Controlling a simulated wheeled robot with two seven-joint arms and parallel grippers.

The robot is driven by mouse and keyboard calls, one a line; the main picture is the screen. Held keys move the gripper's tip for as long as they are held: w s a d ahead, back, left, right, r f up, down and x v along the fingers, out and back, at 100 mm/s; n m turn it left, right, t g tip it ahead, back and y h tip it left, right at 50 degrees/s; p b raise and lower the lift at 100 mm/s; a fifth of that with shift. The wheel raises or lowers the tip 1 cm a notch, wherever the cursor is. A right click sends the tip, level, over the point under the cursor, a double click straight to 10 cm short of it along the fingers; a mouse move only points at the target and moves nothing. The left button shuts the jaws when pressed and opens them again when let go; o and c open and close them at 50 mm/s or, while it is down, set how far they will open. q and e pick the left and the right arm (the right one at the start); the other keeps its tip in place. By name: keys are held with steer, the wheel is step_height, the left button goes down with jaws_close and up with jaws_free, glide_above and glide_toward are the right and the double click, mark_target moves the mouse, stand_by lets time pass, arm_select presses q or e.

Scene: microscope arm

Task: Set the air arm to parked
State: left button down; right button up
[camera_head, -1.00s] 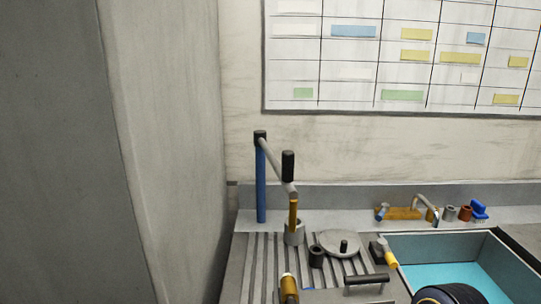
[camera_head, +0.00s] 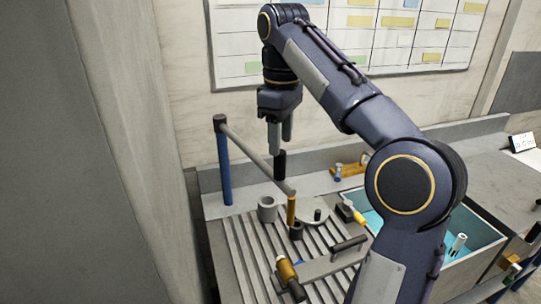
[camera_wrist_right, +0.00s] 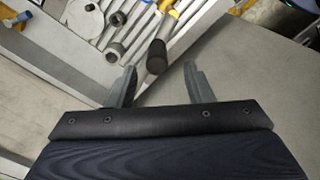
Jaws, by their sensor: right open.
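The air arm stands at the back left of the ribbed bench top in the head view. It has a blue post (camera_head: 224,168), a slanting grey bar (camera_head: 250,151), an upright black handle (camera_head: 280,164) and a gold tube (camera_head: 291,209) hanging from the bar's end. My right gripper (camera_head: 280,138) points down just above the black handle, open and empty. In the right wrist view its two fingers (camera_wrist_right: 158,85) are spread, and the handle's round black end (camera_wrist_right: 156,58) lies between and beyond the tips. My left gripper is not in view.
A grey cup (camera_head: 267,209) and a dark cup (camera_head: 297,231) stand near the gold tube. A gold-and-black fitting (camera_head: 288,275) and a black bar handle (camera_head: 348,244) are nearer. A sink (camera_head: 478,238) lies right, partly behind my arm. A wall rises close at left.

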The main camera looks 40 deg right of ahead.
mark_target(279, 165)
steer(key=shift+w+f, duration=0.1)
steer(key=shift+w, duration=0.5)
steer(key=shift+s+d+f, duration=0.1)
steer(key=shift+s+f, duration=0.1)
steer(key=shift+f, duration=1.65)
steer(key=shift+s+f, duration=0.15)
steer(key=shift+f, duration=1.65)
steer(key=shift+c, duration=0.4)
jaws_close()
